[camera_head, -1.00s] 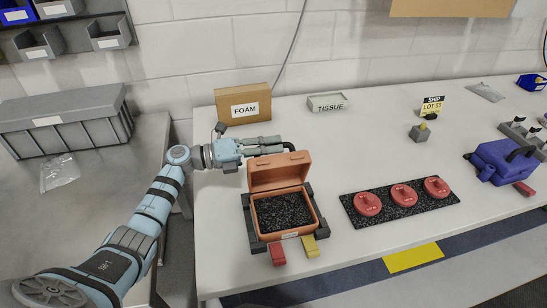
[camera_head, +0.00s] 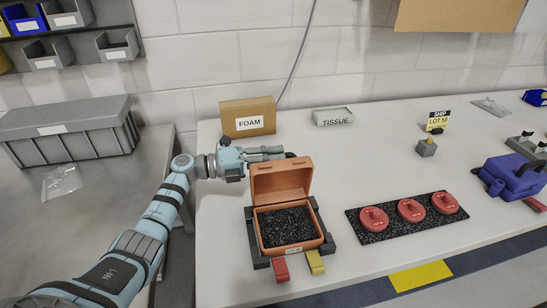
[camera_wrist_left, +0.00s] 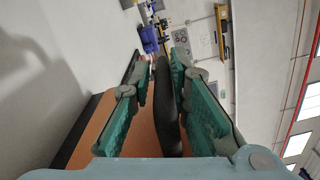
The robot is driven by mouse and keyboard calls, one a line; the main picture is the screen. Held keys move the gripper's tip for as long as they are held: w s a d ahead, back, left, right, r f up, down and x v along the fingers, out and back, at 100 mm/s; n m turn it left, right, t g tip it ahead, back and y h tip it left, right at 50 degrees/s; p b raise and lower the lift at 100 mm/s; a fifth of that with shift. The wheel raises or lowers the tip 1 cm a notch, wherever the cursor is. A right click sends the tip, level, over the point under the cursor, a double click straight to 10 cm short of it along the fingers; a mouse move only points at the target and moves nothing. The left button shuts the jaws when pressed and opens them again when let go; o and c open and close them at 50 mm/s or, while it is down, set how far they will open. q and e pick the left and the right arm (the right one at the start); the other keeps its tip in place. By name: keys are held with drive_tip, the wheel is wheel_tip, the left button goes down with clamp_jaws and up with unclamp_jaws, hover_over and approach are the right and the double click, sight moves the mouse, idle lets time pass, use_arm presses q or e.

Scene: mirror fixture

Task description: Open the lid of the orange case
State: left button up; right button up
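The orange case (camera_head: 322,246) stands on the white table with its lid (camera_head: 281,182) raised behind it, showing dark foam (camera_head: 287,226) inside. My left gripper (camera_head: 277,153) reaches in from the left behind the lid's top edge. In the left wrist view its two green fingers (camera_wrist_left: 166,75) stand apart on either side of the dark handle (camera_wrist_left: 167,110). Gaps show beside the handle, with the orange lid (camera_wrist_left: 97,125) below it. Whether a finger touches the handle is unclear. My right gripper is not in view.
A dark fixture (camera_head: 253,240) with red (camera_head: 281,268) and yellow (camera_head: 315,262) tabs surrounds the case. A FOAM box (camera_head: 248,117) stands close behind my gripper. Red parts (camera_head: 411,210) lie on a black mat (camera_head: 375,236) at right. A blue case (camera_head: 512,175) stands farther right.

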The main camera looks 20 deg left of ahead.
use_arm(q)
drive_tip(key=shift+o, duration=0.6)
drive_tip(key=shift+r, duration=0.1)
drive_tip(key=shift+a, duration=0.15)
drive_tip(key=v, duration=1.1)
drive_tip(key=shift+s+a, duration=0.3)
drive_tip(key=shift+c, duration=0.4)
